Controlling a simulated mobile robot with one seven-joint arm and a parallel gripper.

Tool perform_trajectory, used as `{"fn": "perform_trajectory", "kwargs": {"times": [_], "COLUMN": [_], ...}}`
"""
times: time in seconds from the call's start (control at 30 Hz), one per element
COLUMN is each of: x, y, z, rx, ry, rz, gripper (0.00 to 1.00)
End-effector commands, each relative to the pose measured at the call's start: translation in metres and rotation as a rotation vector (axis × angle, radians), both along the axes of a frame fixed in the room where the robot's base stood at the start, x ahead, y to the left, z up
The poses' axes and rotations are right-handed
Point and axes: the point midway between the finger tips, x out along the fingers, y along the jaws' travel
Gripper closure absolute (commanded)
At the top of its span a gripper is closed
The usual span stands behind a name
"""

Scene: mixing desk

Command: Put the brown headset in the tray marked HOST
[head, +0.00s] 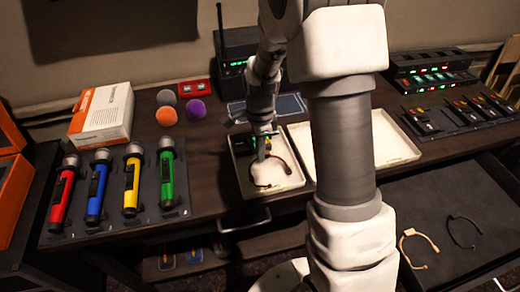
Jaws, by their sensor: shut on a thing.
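My gripper (264,153) is shut on a thin dark brown headset (263,187), at the left one of two pale trays (243,192). The headset's curved band shows within the tray's outline. I cannot tell whether it touches the tray floor. A second pale tray (301,139) stands to the right, partly hidden behind my arm. No HOST marking is readable on either tray. A beige headset (419,243) and a black headset (464,231) lie in the open dark drawer (490,190) at right.
Red, blue, yellow and green microphones (165,178) lie on a rack at left. A white and orange box (101,113), foam balls (168,116) and a radio unit (232,78) stand behind. Beltpacks (452,117) and a charger (430,72) are at right.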

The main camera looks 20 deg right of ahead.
Motion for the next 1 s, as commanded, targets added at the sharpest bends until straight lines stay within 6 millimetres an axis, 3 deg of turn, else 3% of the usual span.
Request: {"fn": "perform_trajectory", "kwargs": {"times": [1.0], "x": [0.000], "y": [0.000], "z": [-0.013], "rx": [0.000], "ry": [0.001], "rz": [0.000], "gripper": [1.00]}}
